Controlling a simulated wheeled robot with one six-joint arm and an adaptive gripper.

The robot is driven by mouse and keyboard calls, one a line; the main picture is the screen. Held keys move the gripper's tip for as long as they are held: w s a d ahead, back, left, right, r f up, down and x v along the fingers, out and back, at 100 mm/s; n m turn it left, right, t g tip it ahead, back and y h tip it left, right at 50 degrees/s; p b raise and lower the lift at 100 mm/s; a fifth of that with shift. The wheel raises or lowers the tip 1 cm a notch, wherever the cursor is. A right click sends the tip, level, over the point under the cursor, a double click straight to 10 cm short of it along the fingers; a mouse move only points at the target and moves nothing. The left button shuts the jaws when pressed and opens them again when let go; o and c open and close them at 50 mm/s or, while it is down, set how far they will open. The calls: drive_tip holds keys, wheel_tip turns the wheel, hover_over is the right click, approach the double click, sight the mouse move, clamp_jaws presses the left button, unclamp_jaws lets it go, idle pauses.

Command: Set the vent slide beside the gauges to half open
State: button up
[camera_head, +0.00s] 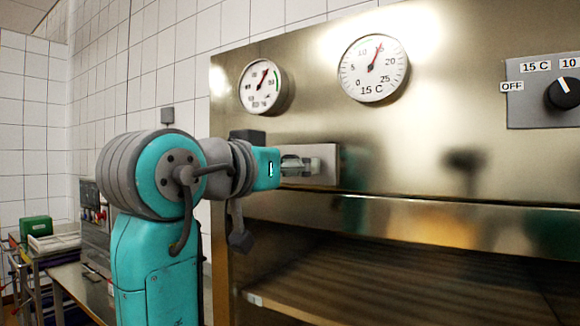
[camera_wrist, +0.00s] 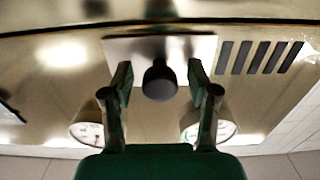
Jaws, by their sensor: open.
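The vent slide is a pale metal plate (camera_head: 328,165) on the steel cabinet front, below the two gauges, partly hidden by my gripper in the head view. In the wrist view the plate (camera_wrist: 190,48) carries a dark round knob (camera_wrist: 160,80). Several dark vent slots (camera_wrist: 260,57) show uncovered to the right of the plate there; my arm hides them in the head view. My gripper (camera_head: 306,165) is at the plate. In the wrist view its open fingers (camera_wrist: 158,76) stand either side of the knob, with a gap on each side.
A left gauge (camera_head: 263,87) and a right gauge (camera_head: 373,68) sit above the slide. A dial knob (camera_head: 563,93) with OFF and temperature labels is at the far right. A ledge (camera_head: 420,214) runs below the slide, over an open shelf space. A cart with a green box (camera_head: 36,229) stands at left.

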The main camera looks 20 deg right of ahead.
clamp_jaws()
drive_tip(key=w+a, duration=0.1)
drive_tip(key=w, duration=0.1)
drive_tip(key=w+a, duration=0.2)
drive_tip(key=shift+w+a, duration=0.3)
drive_tip(key=shift+w, duration=0.1)
unclamp_jaws()
drive_tip(key=v, duration=1.2)
